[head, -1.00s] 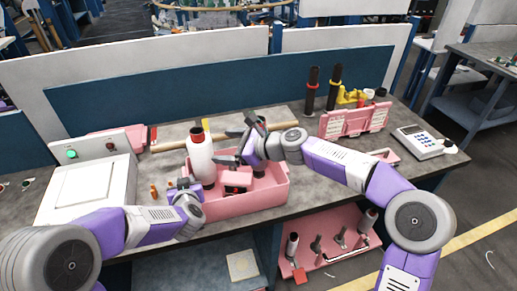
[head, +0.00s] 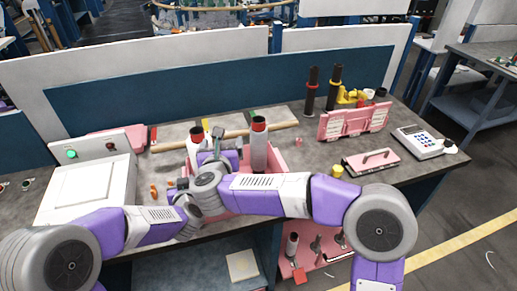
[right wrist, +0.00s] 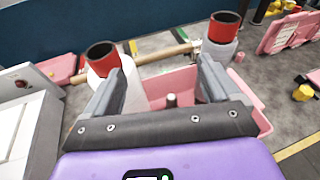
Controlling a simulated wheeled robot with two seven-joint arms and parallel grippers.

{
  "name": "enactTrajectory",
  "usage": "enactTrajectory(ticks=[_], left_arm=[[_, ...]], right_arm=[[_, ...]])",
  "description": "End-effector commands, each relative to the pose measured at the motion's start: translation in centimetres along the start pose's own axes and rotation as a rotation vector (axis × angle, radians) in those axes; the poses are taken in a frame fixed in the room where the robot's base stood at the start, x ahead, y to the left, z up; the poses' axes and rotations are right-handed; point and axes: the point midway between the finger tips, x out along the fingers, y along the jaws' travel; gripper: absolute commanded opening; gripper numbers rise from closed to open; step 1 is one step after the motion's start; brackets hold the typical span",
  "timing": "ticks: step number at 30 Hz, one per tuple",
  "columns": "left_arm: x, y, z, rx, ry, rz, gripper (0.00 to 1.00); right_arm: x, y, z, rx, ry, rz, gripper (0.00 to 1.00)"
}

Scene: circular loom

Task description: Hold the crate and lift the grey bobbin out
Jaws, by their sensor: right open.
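The pink crate (head: 281,165) stands on the grey table, partly hidden by my right arm; its wall also shows in the right wrist view (right wrist: 258,116). The grey bobbin (head: 259,152), with a red-rimmed top, stands upright at its right; it shows in the right wrist view (right wrist: 221,52). A white bobbin (right wrist: 103,72) with a red top stands at the left. My right gripper (head: 222,140) is open above the crate, between the two bobbins, with a bare peg (right wrist: 171,100) between its fingers. My left gripper (head: 175,186) is at the crate's left side, mostly hidden; its jaws are unclear.
A wooden rod (head: 225,134) lies behind the crate. Two dark bobbins (head: 312,90) and a pink rack (head: 352,122) stand at the back right. A pink lidded tray (head: 371,162), a yellow piece (head: 337,171) and a white keypad device (head: 418,141) are to the right.

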Motion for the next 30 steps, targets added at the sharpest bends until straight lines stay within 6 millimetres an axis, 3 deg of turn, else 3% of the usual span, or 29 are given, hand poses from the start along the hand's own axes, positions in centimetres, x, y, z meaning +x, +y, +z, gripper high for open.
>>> enactTrajectory(ticks=[3,9,17,30], left_arm=[[0.0,0.0,-0.1,0.000,0.004,0.000,0.00],[0.0,0.0,-0.1,0.000,0.003,0.000,0.00],[0.0,0.0,-0.1,0.000,0.003,0.000,0.00],[0.0,0.0,-0.1,0.000,0.003,0.000,0.00]], right_arm=[[1.0,-2.9,-2.6,0.084,0.060,-0.148,0.89],[1.5,-5.8,-4.9,0.158,0.101,-0.291,0.89],[3.4,-6.8,-5.5,0.170,0.106,-0.314,0.89],[9.6,-8.7,-6.3,0.168,0.106,-0.311,0.89]])
